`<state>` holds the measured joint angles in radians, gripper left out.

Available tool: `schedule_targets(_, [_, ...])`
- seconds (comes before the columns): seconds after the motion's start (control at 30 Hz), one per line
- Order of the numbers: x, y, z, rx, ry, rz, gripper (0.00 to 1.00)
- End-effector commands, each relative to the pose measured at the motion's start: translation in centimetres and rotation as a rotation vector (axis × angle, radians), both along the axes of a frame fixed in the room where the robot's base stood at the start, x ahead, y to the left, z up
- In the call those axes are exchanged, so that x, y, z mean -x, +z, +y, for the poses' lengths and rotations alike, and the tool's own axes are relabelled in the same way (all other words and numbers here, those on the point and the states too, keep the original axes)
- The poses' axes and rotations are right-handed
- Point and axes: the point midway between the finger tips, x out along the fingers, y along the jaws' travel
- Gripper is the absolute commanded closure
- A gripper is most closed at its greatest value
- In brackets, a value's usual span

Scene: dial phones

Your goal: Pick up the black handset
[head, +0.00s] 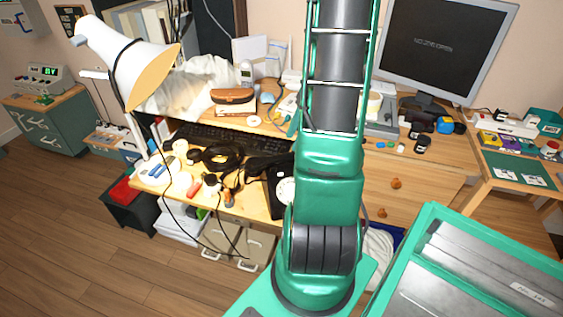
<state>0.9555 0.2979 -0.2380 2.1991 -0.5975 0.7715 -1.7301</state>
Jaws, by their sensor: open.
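A black dial phone (274,204) with a pale round dial stands at the front edge of the desk, partly hidden behind my arm. A black elongated shape that looks like its handset (266,168) lies at the phone's upper end, on or right behind it; its right end is hidden by my arm. Whether it rests on the cradle is too small to tell. My green arm rises through the middle of the head view and leaves at the top edge. My gripper is out of view.
Left of the phone lie a coiled black cable (222,157) and several small tools. A white lamp (135,72) overhangs the desk's left end. A keyboard (205,137) is behind the cable. A monitor (443,45) stands right. Bare desk front (415,185) shows right of my arm.

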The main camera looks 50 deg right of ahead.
Motion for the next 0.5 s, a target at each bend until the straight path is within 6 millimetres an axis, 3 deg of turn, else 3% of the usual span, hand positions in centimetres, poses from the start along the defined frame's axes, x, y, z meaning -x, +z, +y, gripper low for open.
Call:
schedule_targets(0.13, [-0.5, -2.1, 0.8, -0.003, 0.001, 0.003, 0.53])
schedule_targets(0.5, [-1.2, -4.9, 1.9, -0.002, 0.001, 0.005, 0.53])
